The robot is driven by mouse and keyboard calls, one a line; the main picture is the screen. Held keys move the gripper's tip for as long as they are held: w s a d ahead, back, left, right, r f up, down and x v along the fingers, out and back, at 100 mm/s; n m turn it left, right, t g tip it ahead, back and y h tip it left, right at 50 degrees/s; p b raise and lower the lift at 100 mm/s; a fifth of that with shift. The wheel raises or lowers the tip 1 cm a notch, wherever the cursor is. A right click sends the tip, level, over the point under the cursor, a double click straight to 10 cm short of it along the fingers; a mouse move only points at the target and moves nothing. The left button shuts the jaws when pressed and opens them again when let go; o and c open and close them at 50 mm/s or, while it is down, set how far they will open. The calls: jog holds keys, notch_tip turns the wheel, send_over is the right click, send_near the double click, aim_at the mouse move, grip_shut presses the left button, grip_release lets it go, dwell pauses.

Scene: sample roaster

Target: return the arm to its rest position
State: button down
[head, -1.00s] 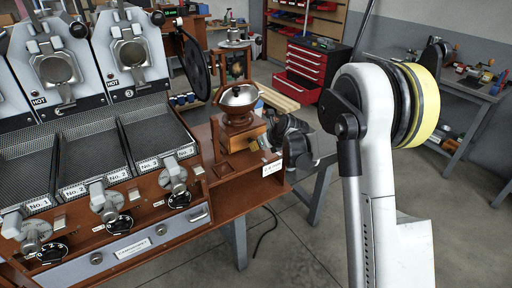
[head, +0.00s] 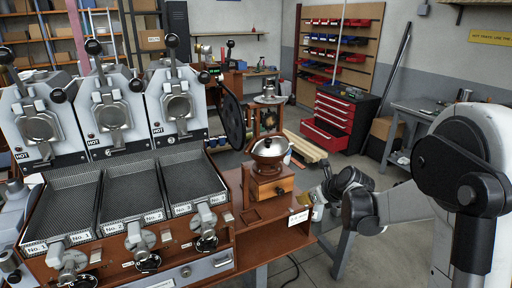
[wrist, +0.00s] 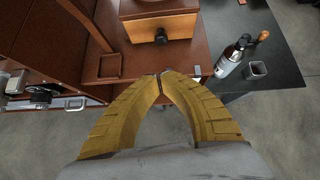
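In the wrist view, my gripper (wrist: 160,76) has its two yellow fingers meeting at the tips, with nothing visible between them. It hangs near the front edge of the brown wooden bench, in front of the hand grinder's wooden box (wrist: 165,22). In the head view, my arm reaches in from the right. Its dark wrist end is just right of the copper-topped grinder (head: 268,180), and the fingers are small and hard to make out there.
The roaster bench (head: 150,195) with several mesh trays fills the left. In the wrist view, a bottle (wrist: 233,58) and a small grey cup (wrist: 257,70) stand on a dark surface to the right.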

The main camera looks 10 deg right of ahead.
jog(key=s+a+r+n+g+h, duration=0.1)
jog(key=s+a+r+n, duration=0.15)
jog(key=s+n, duration=0.45)
jog(key=s+a+r+n, duration=0.2)
jog(key=s+r+n, duration=0.2)
jog(key=s+n, duration=0.35)
jog(key=s+a+r+n+g+h, duration=0.1)
jog(key=s+a+r+n, duration=0.15)
jog(key=s+n, duration=0.45)
jog(key=s+f+n+h, duration=0.1)
jog(key=s+n, duration=0.8)
jog(key=s, duration=0.2)
jog(key=shift+d+n, duration=0.35)
